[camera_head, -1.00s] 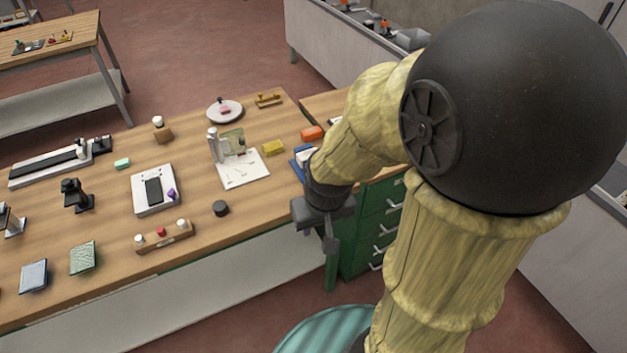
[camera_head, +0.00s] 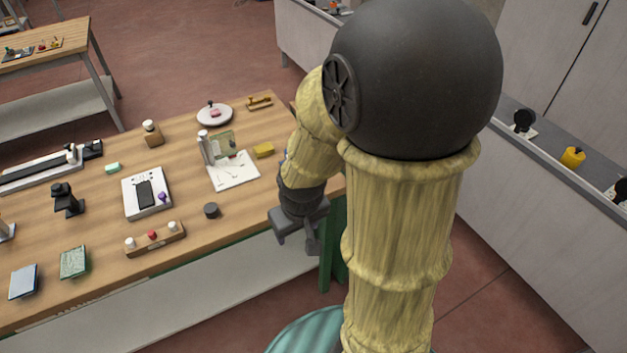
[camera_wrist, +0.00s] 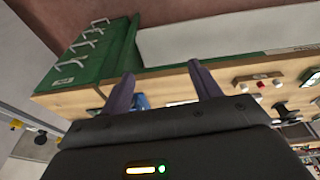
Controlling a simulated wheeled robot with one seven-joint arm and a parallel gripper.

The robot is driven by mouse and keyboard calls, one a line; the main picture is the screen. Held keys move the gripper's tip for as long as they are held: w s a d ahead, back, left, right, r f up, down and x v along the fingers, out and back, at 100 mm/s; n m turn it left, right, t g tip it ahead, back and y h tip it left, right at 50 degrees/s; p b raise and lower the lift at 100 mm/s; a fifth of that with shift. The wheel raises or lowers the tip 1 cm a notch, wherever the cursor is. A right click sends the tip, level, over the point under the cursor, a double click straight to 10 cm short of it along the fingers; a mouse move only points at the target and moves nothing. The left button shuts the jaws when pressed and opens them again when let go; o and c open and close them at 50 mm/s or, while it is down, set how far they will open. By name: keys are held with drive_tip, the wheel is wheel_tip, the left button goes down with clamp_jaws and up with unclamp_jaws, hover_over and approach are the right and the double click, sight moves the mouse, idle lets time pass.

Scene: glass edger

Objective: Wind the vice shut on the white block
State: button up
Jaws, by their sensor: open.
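My gripper (camera_head: 296,246) hangs open and empty at the front edge of the workbench in the head view. Its two fingers, apart with nothing between them, also show in the wrist view (camera_wrist: 161,74). A small blue thing (camera_wrist: 142,101) shows on the bench beyond the fingers in the wrist view. It may be the vice, but too little of it shows to tell. In the head view my arm covers nearly all of that spot. I cannot make out the white block or a vice handle for certain.
The wooden workbench (camera_head: 105,219) holds a dark round knob (camera_head: 211,210), a yellow block (camera_head: 263,150), a white board with an upright post (camera_head: 233,171) and a block with three buttons (camera_head: 155,238). Green drawers (camera_wrist: 92,50) are under the bench. Floor is clear at lower right.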

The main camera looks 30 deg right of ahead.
drive_tip(key=w+d+f+n+t+y+b, duration=0.2)
drive_tip(key=d+f+b, duration=0.1)
drive_tip(key=f, duration=0.8)
drive_tip(key=w+d+f+n+t+y+b, duration=0.2)
drive_tip(key=d+f+n+y+b, duration=0.1)
drive_tip(key=f, duration=0.8)
drive_tip(key=w+d+r+m+t+h+b, duration=0.3)
drive_tip(key=d+r+t, duration=0.3)
drive_tip(key=d+t, duration=0.4)
drive_tip(key=shift+w+d+r+m+t+h+b, duration=0.15)
drive_tip(key=shift+d+m+t+h+b, duration=0.15)
drive_tip(key=shift+d+m+t+h, duration=0.25)
drive_tip(key=shift+w+a, duration=0.1)
drive_tip(key=shift+a, duration=0.05)
drive_tip(key=w+b, duration=0.1)
drive_tip(key=b, duration=0.2)
drive_tip(key=w+b, duration=0.2)
drive_tip(key=b, duration=0.2)
drive_tip(key=w+b, duration=0.1)
drive_tip(key=b, duration=0.2)
drive_tip(key=shift+w+f, duration=0.35)
